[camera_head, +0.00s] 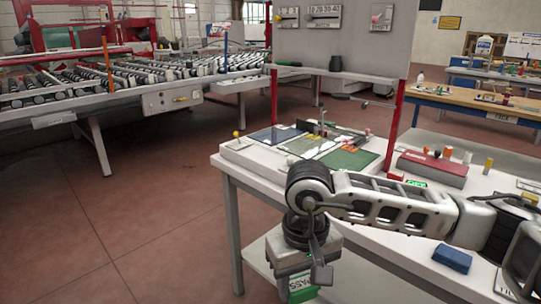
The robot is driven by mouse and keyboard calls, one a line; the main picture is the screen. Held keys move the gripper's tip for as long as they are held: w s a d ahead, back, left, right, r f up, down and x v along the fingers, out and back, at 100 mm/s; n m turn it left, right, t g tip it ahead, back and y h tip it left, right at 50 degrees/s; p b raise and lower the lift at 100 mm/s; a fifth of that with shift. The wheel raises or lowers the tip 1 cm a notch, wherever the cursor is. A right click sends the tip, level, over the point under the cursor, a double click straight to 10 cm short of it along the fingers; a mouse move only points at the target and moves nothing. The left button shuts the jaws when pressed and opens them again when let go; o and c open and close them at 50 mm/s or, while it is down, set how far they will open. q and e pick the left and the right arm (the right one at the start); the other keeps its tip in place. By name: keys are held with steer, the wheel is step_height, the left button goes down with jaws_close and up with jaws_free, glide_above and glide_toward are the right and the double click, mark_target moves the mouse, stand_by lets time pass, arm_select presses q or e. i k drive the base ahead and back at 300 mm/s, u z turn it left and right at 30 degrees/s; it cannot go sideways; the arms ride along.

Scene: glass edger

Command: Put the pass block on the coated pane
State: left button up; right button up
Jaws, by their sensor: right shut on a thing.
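My right gripper (303,262) hangs at the end of my arm, in front of the bench's near left edge and pointing down. It is shut on a block with a green label (302,284), whose upside-down letters look like PASS. The gripper hides part of the block, and the picture's bottom edge is close below it. Flat panes lie on the white bench (240,157) behind the gripper: a dark blue-grey one (270,136) and a green one (350,158). I cannot tell which is the coated pane. My left gripper is out of view.
A red box (432,168) with several small pegs stands right of the panes. A dark blue folded cloth (452,258) lies near the front. A yellow-topped knob (237,135) stands at the bench's left corner. A grey panel (340,40) on red posts rises behind. Open floor lies left.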

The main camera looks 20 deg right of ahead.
mark_target(340, 164)
steer(key=u, duration=0.4)
steer(key=i, duration=1.15)
steer(key=z, duration=1.2)
